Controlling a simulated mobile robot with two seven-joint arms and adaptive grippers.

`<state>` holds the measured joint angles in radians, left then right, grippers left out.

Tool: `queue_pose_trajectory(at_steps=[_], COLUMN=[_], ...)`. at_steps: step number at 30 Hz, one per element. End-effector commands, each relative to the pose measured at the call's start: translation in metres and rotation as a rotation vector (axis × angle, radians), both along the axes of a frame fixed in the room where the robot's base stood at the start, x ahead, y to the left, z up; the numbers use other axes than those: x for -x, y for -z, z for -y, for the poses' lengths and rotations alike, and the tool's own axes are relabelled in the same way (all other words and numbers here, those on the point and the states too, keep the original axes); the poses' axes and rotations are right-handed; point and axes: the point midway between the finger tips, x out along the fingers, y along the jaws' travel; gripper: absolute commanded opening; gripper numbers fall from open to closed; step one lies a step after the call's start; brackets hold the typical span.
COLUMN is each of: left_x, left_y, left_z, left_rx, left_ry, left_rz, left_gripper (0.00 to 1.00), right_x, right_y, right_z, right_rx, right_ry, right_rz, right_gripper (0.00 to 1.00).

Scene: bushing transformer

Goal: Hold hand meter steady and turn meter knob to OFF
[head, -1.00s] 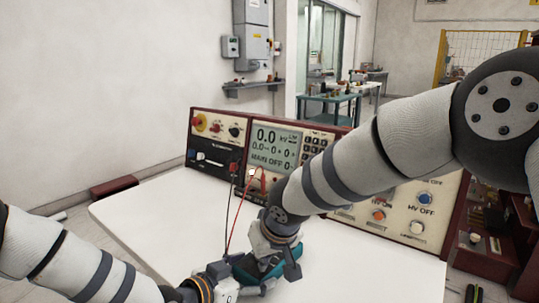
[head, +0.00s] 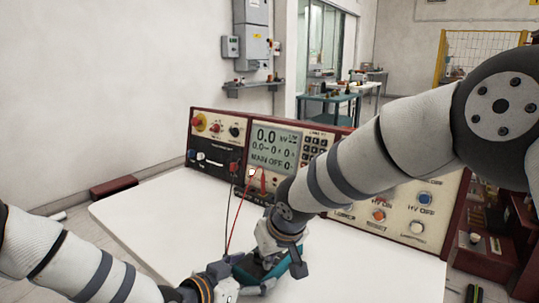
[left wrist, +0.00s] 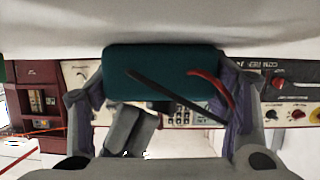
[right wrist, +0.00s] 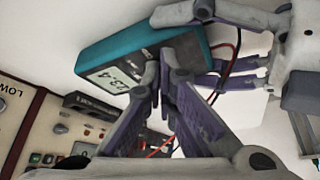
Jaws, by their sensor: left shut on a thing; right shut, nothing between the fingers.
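The hand meter (head: 266,271), a teal-edged block with a dark face, is held above the white table by my left gripper (head: 237,274). In the left wrist view the fingers are shut on the sides of the meter (left wrist: 165,72). The right wrist view shows the meter (right wrist: 125,58) tilted, its display reading about 23.4. My right gripper (right wrist: 158,78) is shut and empty, its fingertips at the meter's face just beside the display. The meter knob is hidden behind these fingers; I cannot tell whether they touch it or its setting.
A red and black lead (head: 236,215) run from the meter up to the test console (head: 222,150), which reads MAIN OFF. The console stands along the back of the white table (head: 140,222). The table's left part is clear.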

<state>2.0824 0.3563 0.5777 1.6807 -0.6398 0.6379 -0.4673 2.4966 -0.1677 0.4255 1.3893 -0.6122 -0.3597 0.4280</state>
Motion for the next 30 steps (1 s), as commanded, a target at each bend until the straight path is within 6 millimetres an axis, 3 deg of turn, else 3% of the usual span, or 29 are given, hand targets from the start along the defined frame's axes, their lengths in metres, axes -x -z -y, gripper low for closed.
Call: queue_pose_trajectory(at_steps=[30], left_x=[0.0], left_y=[0.001], left_z=[0.0], left_rx=[-0.001], left_ry=[0.0], left_rz=[-0.002], left_gripper=[0.27], right_x=[-0.001], right_y=[0.0], right_z=[0.013], right_rx=[0.001], right_ry=[0.0], right_rz=[0.0], right_gripper=[0.0])
